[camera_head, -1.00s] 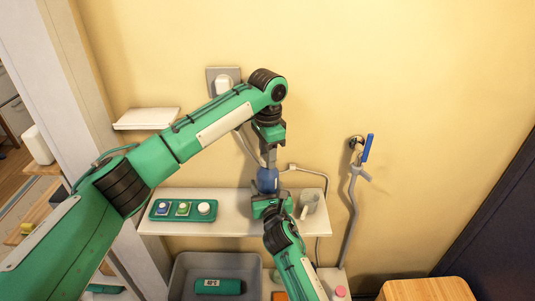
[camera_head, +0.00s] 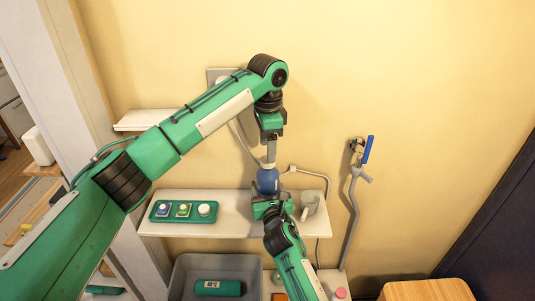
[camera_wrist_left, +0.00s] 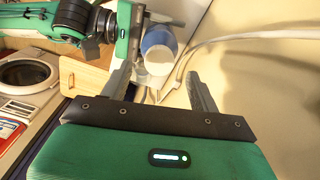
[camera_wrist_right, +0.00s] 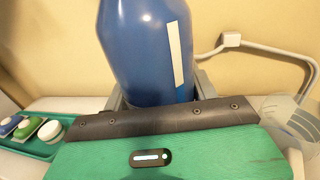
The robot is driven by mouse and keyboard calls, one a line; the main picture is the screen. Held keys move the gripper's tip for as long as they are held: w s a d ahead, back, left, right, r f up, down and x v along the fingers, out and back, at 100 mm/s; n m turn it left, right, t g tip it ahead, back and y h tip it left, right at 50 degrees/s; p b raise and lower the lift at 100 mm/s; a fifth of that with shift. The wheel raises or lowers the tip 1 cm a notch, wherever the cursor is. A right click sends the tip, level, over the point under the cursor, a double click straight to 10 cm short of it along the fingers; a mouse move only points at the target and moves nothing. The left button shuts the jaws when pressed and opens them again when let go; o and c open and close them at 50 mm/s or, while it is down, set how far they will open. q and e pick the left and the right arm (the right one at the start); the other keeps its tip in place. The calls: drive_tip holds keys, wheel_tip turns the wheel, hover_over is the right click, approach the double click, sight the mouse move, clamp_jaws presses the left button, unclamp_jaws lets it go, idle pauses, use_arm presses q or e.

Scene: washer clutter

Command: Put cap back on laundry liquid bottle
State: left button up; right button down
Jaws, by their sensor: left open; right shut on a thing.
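The blue laundry liquid bottle (camera_head: 268,181) stands upright above the shelf; it fills the middle of the right wrist view (camera_wrist_right: 150,45). My right gripper (camera_head: 268,198) is shut on its lower body. A whitish cap-like piece (camera_wrist_left: 158,61) is at the bottle's top in the left wrist view, with blue body behind it; how firmly it sits cannot be told. My left gripper (camera_head: 269,157) points down just over the bottle top.
A green tray (camera_head: 158,217) with a blue, a green and a white round-topped item lies on the white shelf (camera_head: 230,228). A cup (camera_head: 309,203) stands right of the bottle. A grey hose (camera_head: 350,210) hangs on the wall. A grey bin (camera_head: 185,275) is below.

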use_arm(q)
wheel_tip(320, 180, up, 8)
drive_tip(key=shift+r, duration=0.15)
use_arm(e)
drive_tip(key=shift+c, duration=1.8)
unclamp_jaws()
use_arm(q)
wheel_tip(320, 180, down, 2)
drive_tip(key=shift+f+b, duration=0.25)
drive_tip(key=shift+b, duration=1)
use_arm(e)
drive_tip(key=s+d, duration=0.2)
drive_tip(key=s, duration=1.1)
drive_tip(key=shift+s+d, duration=0.3)
drive_tip(key=shift+d, duration=0.05)
use_arm(q)
drive_tip(key=shift+f, duration=0.1)
